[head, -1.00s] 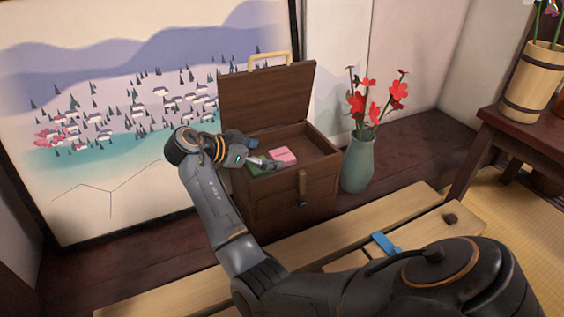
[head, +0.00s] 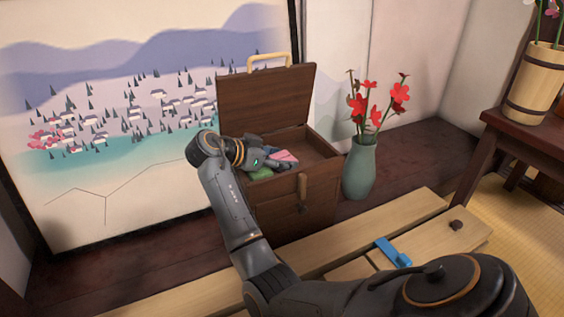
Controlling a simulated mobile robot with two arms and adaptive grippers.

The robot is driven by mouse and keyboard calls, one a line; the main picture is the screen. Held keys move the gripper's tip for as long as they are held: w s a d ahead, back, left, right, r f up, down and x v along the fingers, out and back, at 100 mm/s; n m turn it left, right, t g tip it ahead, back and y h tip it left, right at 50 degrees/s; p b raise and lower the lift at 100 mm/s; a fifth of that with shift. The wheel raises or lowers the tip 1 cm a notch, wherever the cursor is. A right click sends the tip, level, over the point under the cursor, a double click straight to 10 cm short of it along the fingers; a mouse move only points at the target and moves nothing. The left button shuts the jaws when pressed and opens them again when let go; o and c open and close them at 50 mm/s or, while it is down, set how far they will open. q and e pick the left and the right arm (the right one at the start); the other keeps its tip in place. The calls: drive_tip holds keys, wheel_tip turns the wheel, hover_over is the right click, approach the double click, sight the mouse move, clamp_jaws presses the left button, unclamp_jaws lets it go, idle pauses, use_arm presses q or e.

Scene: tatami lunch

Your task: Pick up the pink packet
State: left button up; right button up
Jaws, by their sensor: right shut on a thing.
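The pink packet (head: 289,156) lies inside the open brown wooden box (head: 319,184), near its left side. My right gripper (head: 280,160) reaches into the box from the left and is shut on the packet. The fingers and wrist cover part of the packet. A green item (head: 261,174) lies in the box under and beside the gripper. My left gripper is not in view.
The box's lid (head: 266,97) stands open at the back. A green vase (head: 359,170) with red flowers stands close to the box's right. A wooden bench (head: 350,240) with a blue item (head: 392,251) lies in front. A painted screen (head: 90,190) is behind left.

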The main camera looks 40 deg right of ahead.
idle(0.3)
wheel_tip(320, 180, up, 10)
drive_tip(key=p, duration=0.7)
drive_tip(key=shift+p, duration=0.3)
